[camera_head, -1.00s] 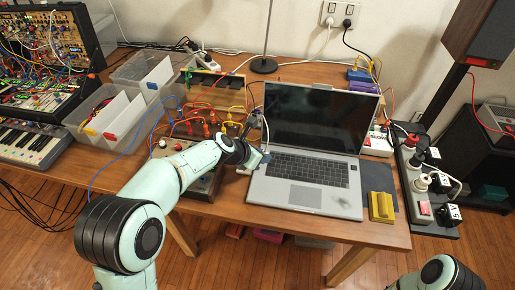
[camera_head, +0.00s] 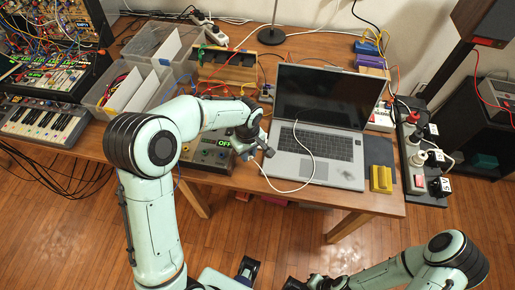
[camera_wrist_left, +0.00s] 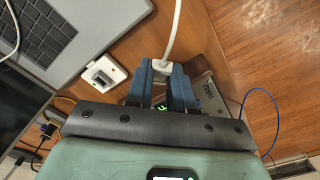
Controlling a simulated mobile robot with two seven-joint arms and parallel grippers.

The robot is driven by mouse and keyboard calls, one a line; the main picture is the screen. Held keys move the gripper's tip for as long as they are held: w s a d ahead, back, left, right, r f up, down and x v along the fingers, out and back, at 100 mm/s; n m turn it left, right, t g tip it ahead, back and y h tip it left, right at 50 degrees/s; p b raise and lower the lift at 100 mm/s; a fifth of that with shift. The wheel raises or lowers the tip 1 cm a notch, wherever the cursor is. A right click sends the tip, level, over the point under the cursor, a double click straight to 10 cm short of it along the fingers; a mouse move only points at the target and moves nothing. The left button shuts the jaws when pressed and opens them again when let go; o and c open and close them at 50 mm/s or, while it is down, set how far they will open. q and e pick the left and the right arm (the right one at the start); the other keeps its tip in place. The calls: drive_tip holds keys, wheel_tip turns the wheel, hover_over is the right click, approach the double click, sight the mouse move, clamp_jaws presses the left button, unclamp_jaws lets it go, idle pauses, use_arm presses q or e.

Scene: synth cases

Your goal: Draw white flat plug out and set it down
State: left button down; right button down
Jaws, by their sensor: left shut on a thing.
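My left gripper (camera_head: 266,151) is beside the front left corner of the laptop. In the left wrist view its blue fingers (camera_wrist_left: 162,82) are shut on the white flat plug (camera_wrist_left: 161,66), whose white cord leads away from it. In the head view the plug is too small to make out at the fingers; its white cord loops over the laptop. A small white socket block (camera_wrist_left: 103,73) sits on the table beside the laptop, apart from the held plug. My right gripper (camera_head: 312,283) is at the bottom edge, partly cut off; its fingers are not clear.
The open laptop (camera_head: 310,150) is close on the right. A box with a green display (camera_head: 213,152) lies under my left arm. Yellow blocks (camera_head: 381,179) and a power strip (camera_head: 412,170) are further right. Clear bins (camera_head: 125,90) stand left. Wood along the front edge is bare.

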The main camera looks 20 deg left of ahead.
use_arm(q)
drive_tip(key=shift+f+b, duration=1.7)
drive_tip(key=shift+f, duration=1.2)
drive_tip(key=c, duration=0.9)
unclamp_jaws()
drive_tip(key=r, duration=0.6)
drive_tip(key=r+p, duration=0.1)
drive_tip(key=r, duration=0.6)
drive_tip(key=shift+d+r, duration=0.2)
drive_tip(key=shift+r, duration=0.05)
